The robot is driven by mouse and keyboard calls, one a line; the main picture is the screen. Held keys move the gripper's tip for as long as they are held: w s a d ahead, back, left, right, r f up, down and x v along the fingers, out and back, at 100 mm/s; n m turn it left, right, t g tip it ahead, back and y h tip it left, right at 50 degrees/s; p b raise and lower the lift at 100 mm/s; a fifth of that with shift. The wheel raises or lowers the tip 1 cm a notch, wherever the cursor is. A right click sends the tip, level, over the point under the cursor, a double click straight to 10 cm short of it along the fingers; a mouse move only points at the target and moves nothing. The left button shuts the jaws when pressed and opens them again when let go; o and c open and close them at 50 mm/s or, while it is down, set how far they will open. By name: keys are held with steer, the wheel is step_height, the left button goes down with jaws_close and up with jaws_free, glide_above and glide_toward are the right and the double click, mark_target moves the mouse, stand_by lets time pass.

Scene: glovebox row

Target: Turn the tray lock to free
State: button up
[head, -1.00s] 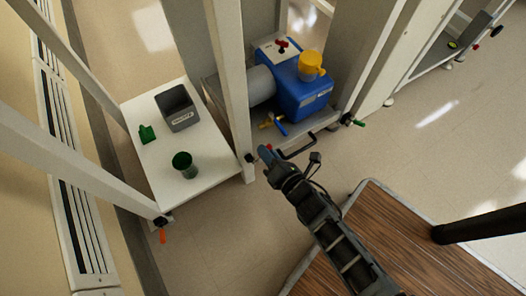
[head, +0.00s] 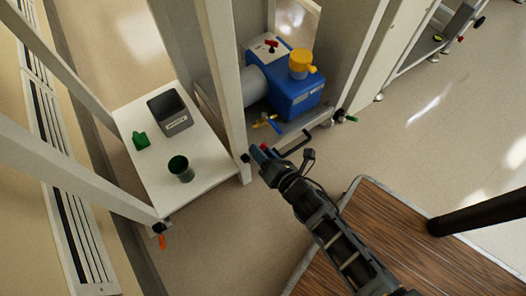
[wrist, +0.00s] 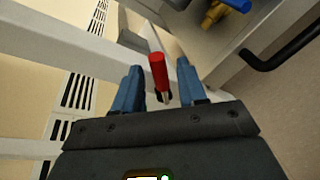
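A small red lever (wrist: 157,72), which I take to be the tray lock, points up between my two blue fingers in the wrist view. In the head view only a bit of its red (head: 264,147) shows at the fingertips, by the foot of the white post. My gripper (head: 260,155) is open around the lever. A gap shows on each side, so neither finger appears to press on it. The lever's pivot is mostly hidden. The grey pump tray (head: 304,126) with its black bar handle (head: 296,144) is just right of the gripper.
A blue pump (head: 295,95) with a yellow cup (head: 302,65) stands on the tray. Orange (head: 162,242) and green (head: 350,118) levers sit on other posts. A wooden-topped table (head: 370,235) is right.

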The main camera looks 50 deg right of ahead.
steer(key=p+v, duration=0.2)
steer(key=v, duration=0.5)
steer(key=shift+s, duration=0.35)
steer(key=shift+a, duration=0.1)
stand_by(0.7)
steer(key=s+a+r+m+y, duration=0.1)
steer(key=s+a+r+m, duration=0.1)
steer(key=s+r+m, duration=0.45)
steer(key=s+a+r+m+t+y, duration=0.1)
steer(key=s+r+m+y, duration=0.15)
steer(key=r+m, duration=0.75)
steer(key=s+a+r+m+y, duration=0.15)
steer(key=s+r+m, duration=0.4)
steer(key=r, duration=0.55)
step_height(320, 180, up, 30)
steer(key=m+p, duration=0.1)
steer(key=p, duration=2.8)
steer(key=shift+r+p, duration=0.15)
steer(key=shift+p, duration=0.2)
